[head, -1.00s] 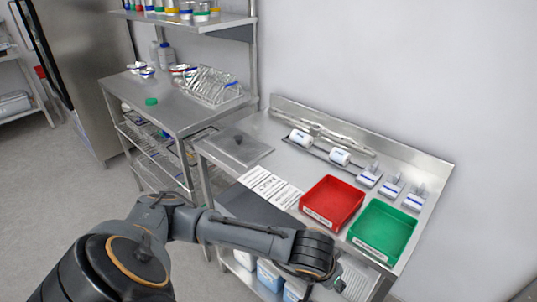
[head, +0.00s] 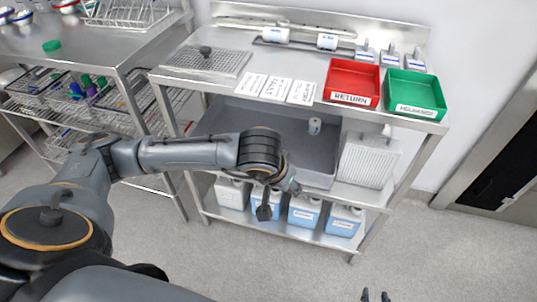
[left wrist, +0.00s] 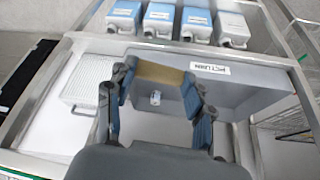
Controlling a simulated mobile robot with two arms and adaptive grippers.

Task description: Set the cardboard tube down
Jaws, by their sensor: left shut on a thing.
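The brown cardboard tube (left wrist: 160,74) lies between the fingertips of my left gripper (left wrist: 160,85) in the left wrist view. My left gripper is shut on it, and the fingers hide its ends. In the head view my left gripper (head: 276,195) is at the front of the shelf unit, by the large grey bin; I cannot make out the tube there. Whether the tube touches anything below is not clear. My right gripper (head: 375,296) shows only as two separated fingertips at the bottom edge, over the floor, with nothing visible between them.
The grey bin (head: 232,115) holds a small white cylinder (head: 314,126). A white ribbed box (head: 369,160) stands at its right. Blue-and-white jugs (head: 306,210) line the lower shelf. Red (head: 352,80) and green (head: 414,92) trays sit on top with labelled cards (head: 275,89).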

